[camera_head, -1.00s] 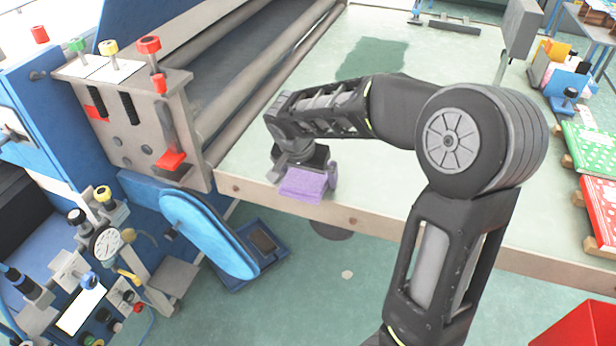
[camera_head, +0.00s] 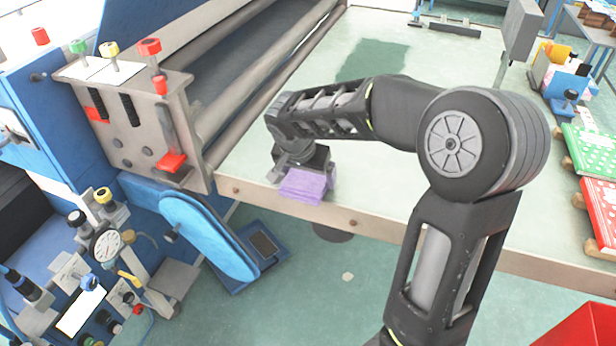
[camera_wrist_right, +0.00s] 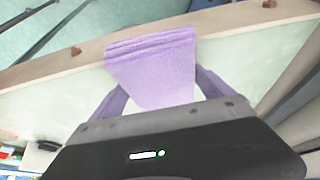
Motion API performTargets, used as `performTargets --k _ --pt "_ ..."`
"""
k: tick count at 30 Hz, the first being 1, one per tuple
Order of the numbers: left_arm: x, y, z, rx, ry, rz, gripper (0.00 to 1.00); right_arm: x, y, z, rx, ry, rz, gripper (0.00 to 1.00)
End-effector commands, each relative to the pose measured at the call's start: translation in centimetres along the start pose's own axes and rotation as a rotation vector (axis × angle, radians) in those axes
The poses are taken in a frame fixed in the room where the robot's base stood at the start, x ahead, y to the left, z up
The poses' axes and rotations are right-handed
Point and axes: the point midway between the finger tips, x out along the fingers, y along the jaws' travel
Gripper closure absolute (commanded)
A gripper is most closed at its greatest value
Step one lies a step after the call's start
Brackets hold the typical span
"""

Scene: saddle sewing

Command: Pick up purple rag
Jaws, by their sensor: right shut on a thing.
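The purple rag (camera_head: 304,186) is at the front edge of the pale green worktable, close to the machine's rollers. It is folded, and it also shows in the right wrist view (camera_wrist_right: 155,65), where it spans the space in front of my gripper. My right gripper (camera_head: 305,178) points down at the table edge and is shut on the rag, with a finger on either side of it in the wrist view (camera_wrist_right: 165,95). I cannot tell whether the rag is clear of the tabletop. My left gripper is not in view.
The pale green table (camera_head: 400,170) is mostly bare behind my right arm. A blue machine with rollers (camera_head: 235,105) and red knobs borders it on the left. A red bin (camera_head: 590,328) is at the lower right.

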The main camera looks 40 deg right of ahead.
Motion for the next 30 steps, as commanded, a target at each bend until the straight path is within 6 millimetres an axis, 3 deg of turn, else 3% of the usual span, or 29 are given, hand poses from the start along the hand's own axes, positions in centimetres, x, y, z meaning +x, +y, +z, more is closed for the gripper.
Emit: performTargets --k 18,30 --pt "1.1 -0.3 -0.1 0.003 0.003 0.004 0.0 -8.6 0.0 -3.6 0.0 0.001 -0.002 0.49" --pt "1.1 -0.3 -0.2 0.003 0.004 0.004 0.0 -9.0 0.0 -3.7 -0.001 0.0 0.0 0.49"
